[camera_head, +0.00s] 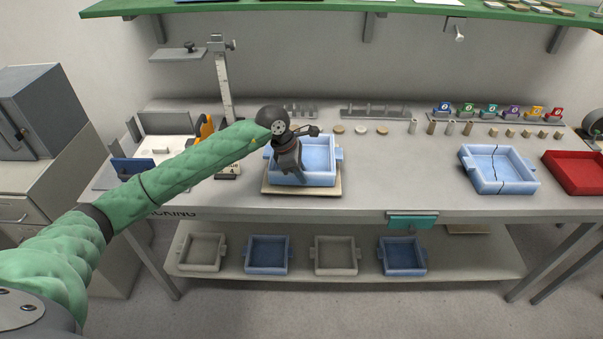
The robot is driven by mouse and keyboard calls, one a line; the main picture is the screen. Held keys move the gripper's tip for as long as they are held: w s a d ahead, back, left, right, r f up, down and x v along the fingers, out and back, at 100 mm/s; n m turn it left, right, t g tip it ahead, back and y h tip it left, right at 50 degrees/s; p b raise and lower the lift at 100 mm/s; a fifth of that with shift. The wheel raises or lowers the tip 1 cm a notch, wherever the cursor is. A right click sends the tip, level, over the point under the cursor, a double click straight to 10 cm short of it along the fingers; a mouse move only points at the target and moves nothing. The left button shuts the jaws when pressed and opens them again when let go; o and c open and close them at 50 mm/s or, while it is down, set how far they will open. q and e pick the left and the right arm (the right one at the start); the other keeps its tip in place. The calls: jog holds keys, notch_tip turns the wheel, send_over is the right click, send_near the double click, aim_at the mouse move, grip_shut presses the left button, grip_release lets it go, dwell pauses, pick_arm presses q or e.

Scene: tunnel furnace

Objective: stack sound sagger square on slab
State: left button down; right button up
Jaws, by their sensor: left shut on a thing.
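A light blue square sagger (322,177) with no visible crack is over a pale square slab (300,191) near the bench's front edge. It sits slightly towards the slab's back right; I cannot tell whether its base touches the slab. My left gripper (291,172) is shut on the sagger's left side; the gripper and wrist hide part of that side. My right gripper is not in view.
A red tray (578,181) stands beyond the cracked sagger. A height gauge (224,85) stands left of the slab. Small discs, cylinders and coloured tags line the back. Several saggers, including a blue one (267,269), sit on the lower shelf. The bench right of the slab is clear.

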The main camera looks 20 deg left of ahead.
pick_arm(q)
jog(key=shift+f+b, duration=0.25)
jog(key=shift+b, duration=0.1)
jog(key=c, duration=1.3)
grip_release()
jog(key=shift+c, duration=0.2)
jog(key=shift+f, duration=0.1)
jog(key=b+v, duration=0.2)
jog(key=v, duration=0.5)
jog(key=shift+b, duration=0.35)
jog(key=shift+a+r, duration=0.2)
jog(key=shift+r, duration=0.25)
jog(key=shift+s, duration=0.1)
